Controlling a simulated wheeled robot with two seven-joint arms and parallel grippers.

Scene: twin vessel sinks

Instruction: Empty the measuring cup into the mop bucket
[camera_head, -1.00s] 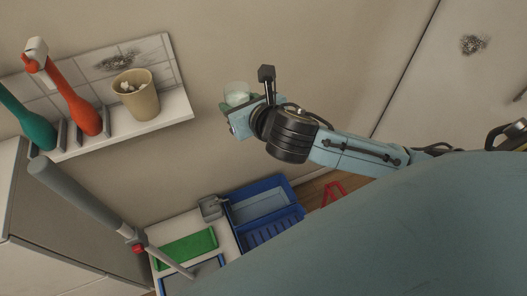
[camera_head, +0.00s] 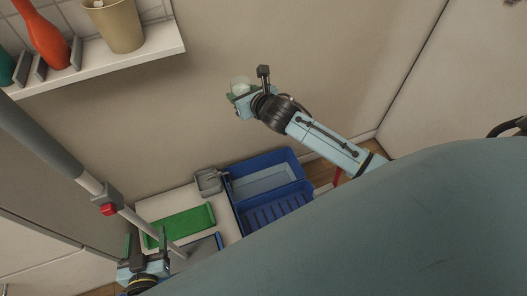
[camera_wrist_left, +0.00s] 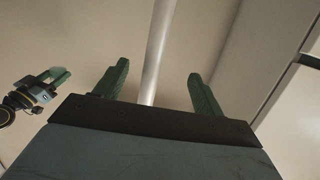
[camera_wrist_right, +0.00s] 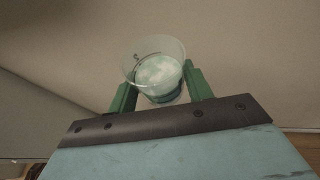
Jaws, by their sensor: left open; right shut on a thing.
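The clear measuring cup (camera_head: 240,85) is held up in front of the wall, above and slightly left of the bucket in the head view. In the right wrist view the cup (camera_wrist_right: 153,66) has pale whitish contents low inside. My right gripper (camera_head: 239,94) is shut on it, one green finger on each side. The blue mop bucket (camera_head: 291,158) stands low, with a blue slotted part at its front. My left gripper (camera_head: 146,246) is open at the lower left, close to a grey pole (camera_head: 140,222). In the left wrist view the pole shows beyond and between its fingers.
A white cart top beside the bucket carries a green tray (camera_head: 180,227) and a small grey container (camera_head: 209,181). The pole has a red-buttoned clip (camera_head: 107,201). A wall shelf (camera_head: 150,45) at upper left holds a beige cup (camera_head: 116,25) and a red bottle (camera_head: 44,38).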

